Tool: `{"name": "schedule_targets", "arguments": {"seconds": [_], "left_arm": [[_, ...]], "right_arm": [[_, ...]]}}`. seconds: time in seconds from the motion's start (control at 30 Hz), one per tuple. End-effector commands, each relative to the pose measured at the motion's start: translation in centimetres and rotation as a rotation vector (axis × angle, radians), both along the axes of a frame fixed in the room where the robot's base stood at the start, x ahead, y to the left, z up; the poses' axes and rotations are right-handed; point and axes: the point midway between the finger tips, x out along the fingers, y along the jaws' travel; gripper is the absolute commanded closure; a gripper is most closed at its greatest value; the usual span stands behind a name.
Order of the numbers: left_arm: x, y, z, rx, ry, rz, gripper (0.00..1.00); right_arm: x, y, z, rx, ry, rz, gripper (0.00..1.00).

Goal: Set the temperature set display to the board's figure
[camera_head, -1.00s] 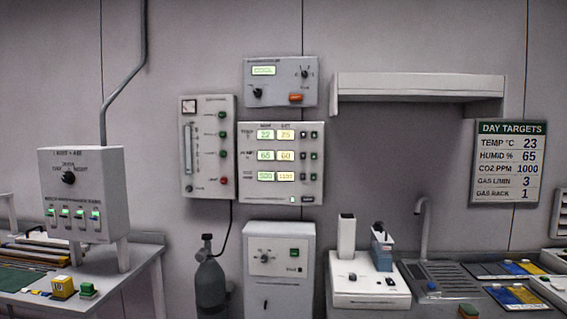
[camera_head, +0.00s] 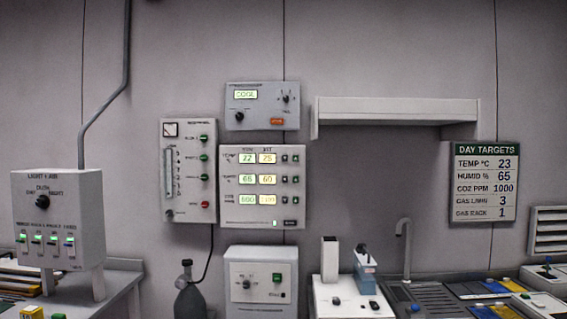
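The white climate panel (camera_head: 262,223) hangs on the wall in the middle, with three rows of lit displays in two columns. In the top row the left temperature display (camera_head: 247,158) seems to read 22. The temperature set display (camera_head: 267,158), in the right column, seems to read 25, but its last digit is blurred. Two small dark buttons (camera_head: 290,158) sit to its right. The DAY TARGETS board (camera_head: 486,182) at right gives TEMP °C 23, HUMID % 65 and CO2 PPM 1000. Neither of my grippers is in view.
A grey control box (camera_head: 262,106) above the panel shows COOL. A flowmeter panel (camera_head: 188,170) is at its left, a white cabinet (camera_head: 261,281) and gas cylinder (camera_head: 188,295) below. A lamp box (camera_head: 58,215) stands at left. A shelf (camera_head: 395,107) juts out at right.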

Motion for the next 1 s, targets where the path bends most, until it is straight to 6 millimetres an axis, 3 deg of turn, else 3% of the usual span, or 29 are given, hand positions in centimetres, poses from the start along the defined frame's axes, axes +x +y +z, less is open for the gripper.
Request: {"name": "schedule_targets", "arguments": {"seconds": [0.33, 0.37, 0.5, 1.0], "left_arm": [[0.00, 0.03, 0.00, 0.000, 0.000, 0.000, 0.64], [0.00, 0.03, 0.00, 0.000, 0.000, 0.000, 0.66], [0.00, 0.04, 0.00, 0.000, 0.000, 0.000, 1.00], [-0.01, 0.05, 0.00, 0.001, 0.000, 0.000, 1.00]], "right_arm": [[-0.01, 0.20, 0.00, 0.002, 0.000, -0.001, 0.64], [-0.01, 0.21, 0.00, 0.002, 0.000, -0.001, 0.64], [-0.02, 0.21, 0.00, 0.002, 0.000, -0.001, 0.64], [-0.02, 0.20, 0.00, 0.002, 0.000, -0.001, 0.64]]}}
